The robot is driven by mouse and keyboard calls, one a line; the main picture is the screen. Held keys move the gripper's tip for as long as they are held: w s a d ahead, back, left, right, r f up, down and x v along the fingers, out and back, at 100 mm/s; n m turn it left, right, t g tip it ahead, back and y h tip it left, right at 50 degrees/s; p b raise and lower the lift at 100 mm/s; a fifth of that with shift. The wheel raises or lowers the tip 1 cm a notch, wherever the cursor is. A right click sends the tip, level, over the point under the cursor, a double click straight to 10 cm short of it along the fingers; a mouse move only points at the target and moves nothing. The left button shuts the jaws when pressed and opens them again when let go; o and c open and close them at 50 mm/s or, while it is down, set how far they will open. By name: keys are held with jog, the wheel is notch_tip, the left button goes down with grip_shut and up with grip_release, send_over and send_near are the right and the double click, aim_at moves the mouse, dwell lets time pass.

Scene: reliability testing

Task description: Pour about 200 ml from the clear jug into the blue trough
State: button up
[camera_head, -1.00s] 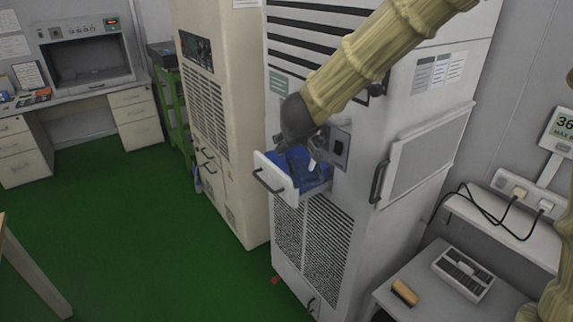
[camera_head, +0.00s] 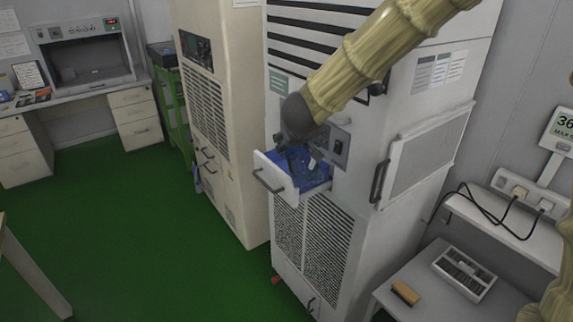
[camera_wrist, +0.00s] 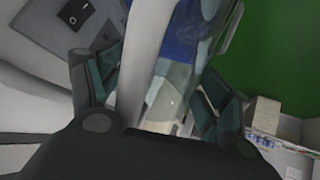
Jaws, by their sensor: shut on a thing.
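The blue trough (camera_head: 318,186) sits in a pulled-out white drawer (camera_head: 276,177) of the tall grey cabinet. My gripper (camera_head: 306,154) is just above it, seen partly behind my wrist. In the wrist view my gripper (camera_wrist: 158,92) has its dark teal fingers on either side of the clear jug (camera_wrist: 178,80) and is shut on it. The jug looks tilted over the trough; blue (camera_wrist: 187,38) shows through or past its wall. I cannot make out a water level or a stream. Much of the jug is hidden in the head view.
A grey panel with a dark switch (camera_head: 339,147) is close to the right of my gripper. A cream cabinet (camera_head: 222,120) stands to the left. A side table (camera_head: 440,308) with a tan block (camera_head: 405,292) is at lower right. Green floor (camera_head: 150,235) is clear at left.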

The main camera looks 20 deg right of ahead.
aim_at(304, 151)
jog(key=shift+s+b, duration=0.1)
jog(key=shift+b, duration=0.45)
jog(key=t+b, duration=0.1)
jog(key=r+b, duration=0.1)
jog(key=b, duration=0.1)
jog(key=shift+s+r+t, duration=0.3)
jog(key=shift+s+t, duration=0.05)
jog(key=shift+t, duration=0.05)
jog(key=s+t+b, duration=0.1)
jog(key=b, duration=0.4)
jog(key=shift+s+d, duration=0.1)
jog(key=shift+s, duration=0.1)
jog(key=t+b, duration=0.1)
jog(key=b, duration=0.1)
jog(key=shift+s+m+b, duration=0.3)
jog(key=shift+s, duration=0.1)
jog(key=shift+s+b, duration=0.15)
jog(key=shift+b, duration=0.5)
